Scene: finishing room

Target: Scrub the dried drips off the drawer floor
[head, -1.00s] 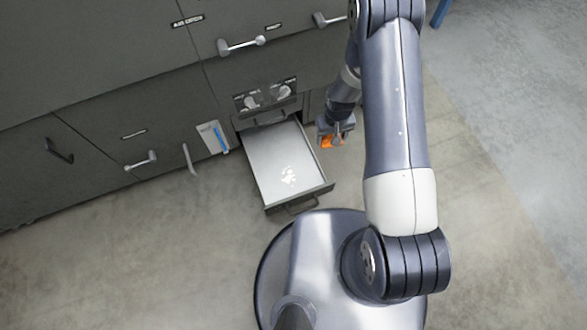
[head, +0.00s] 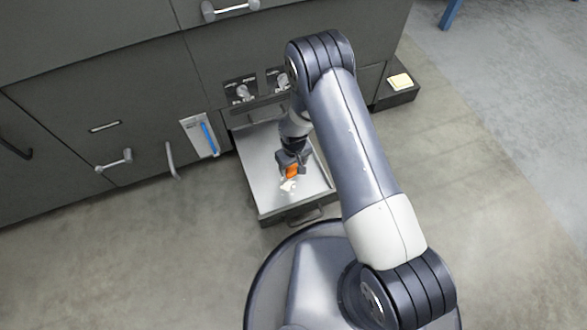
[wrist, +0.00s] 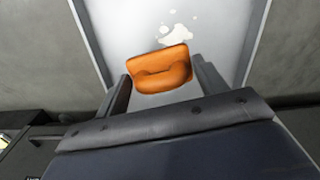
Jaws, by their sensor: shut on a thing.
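My gripper (head: 290,168) is shut on an orange scrubber (head: 292,172), and it holds the scrubber over the open drawer (head: 254,172). The scrubber also shows in the wrist view (wrist: 160,70) between the two fingers. White dried drips (head: 288,186) lie on the drawer floor just in front of the scrubber. In the wrist view the drips (wrist: 178,35) are just beyond the scrubber's far edge. I cannot tell whether the scrubber touches the floor. My arm hides part of the drawer's back and right side.
Dark cabinets with handles stand behind the drawer. Two knobs (head: 243,93) sit on a panel above it. A panel with a blue strip (head: 207,138) is at the left. The drawer's front handle (head: 306,216) sticks out.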

